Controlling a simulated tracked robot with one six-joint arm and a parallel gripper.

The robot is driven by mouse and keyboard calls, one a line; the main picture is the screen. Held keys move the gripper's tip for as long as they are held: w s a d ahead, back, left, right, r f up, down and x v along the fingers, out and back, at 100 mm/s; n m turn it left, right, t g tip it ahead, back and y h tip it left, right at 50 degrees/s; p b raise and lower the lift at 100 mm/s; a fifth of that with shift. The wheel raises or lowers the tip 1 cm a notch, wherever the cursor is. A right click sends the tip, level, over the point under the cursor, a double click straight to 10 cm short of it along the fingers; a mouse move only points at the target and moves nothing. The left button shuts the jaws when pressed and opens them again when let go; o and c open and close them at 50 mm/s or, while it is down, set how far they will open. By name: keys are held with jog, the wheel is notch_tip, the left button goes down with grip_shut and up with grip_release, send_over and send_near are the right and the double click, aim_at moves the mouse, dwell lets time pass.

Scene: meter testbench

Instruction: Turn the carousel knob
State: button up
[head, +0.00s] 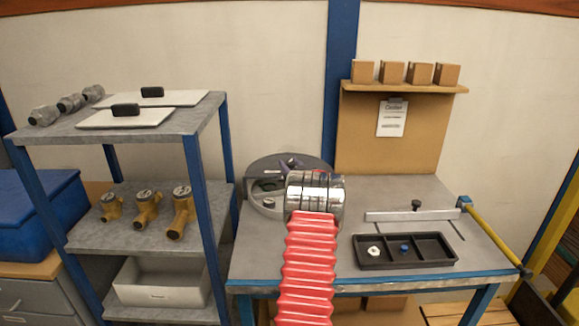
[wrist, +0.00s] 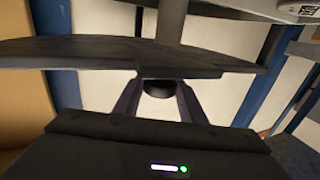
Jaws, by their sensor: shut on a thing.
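The carousel (head: 262,190) is a grey round unit with a dark rim and openings in its face, at the back left of the bench. My silver wrist hides its right part in the head view. My gripper reaches its upper middle, where a little of the dark purple fingers (head: 291,162) shows. In the wrist view, the two fingers of my gripper (wrist: 156,101) stand on either side of a small dark rounded knob (wrist: 157,89) and are shut on it.
The bench (head: 390,190) holds a black tray (head: 405,264) with small parts and a metal rail (head: 400,215) at right. A shelf rack (head: 150,125) with brass meters stands close at left. A board (head: 390,140) with a shelf of several wooden blocks rises behind the bench.

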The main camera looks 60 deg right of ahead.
jog(key=shift+s+d+r+n+t+y, duration=0.1)
jog(key=shift+s+n+t+y, duration=0.05)
jog(key=shift+n+t+y, duration=0.95)
jog(key=shift+s+d+r+n+t+y, duration=0.15)
jog(key=shift+n+t+y, duration=0.35)
jog(key=shift+n+y, duration=0.7)
jog(key=shift+a+y, duration=0.1)
jog(key=shift+y, duration=0.7)
jog(key=o, duration=0.7)
jog(key=shift+w+t, duration=0.1)
jog(key=shift+t, duration=0.2)
jog(key=o, duration=0.3)
jog(key=shift+w+a+f, duration=0.1)
jog(key=shift+f, duration=0.05)
jog(key=v, duration=1.4)
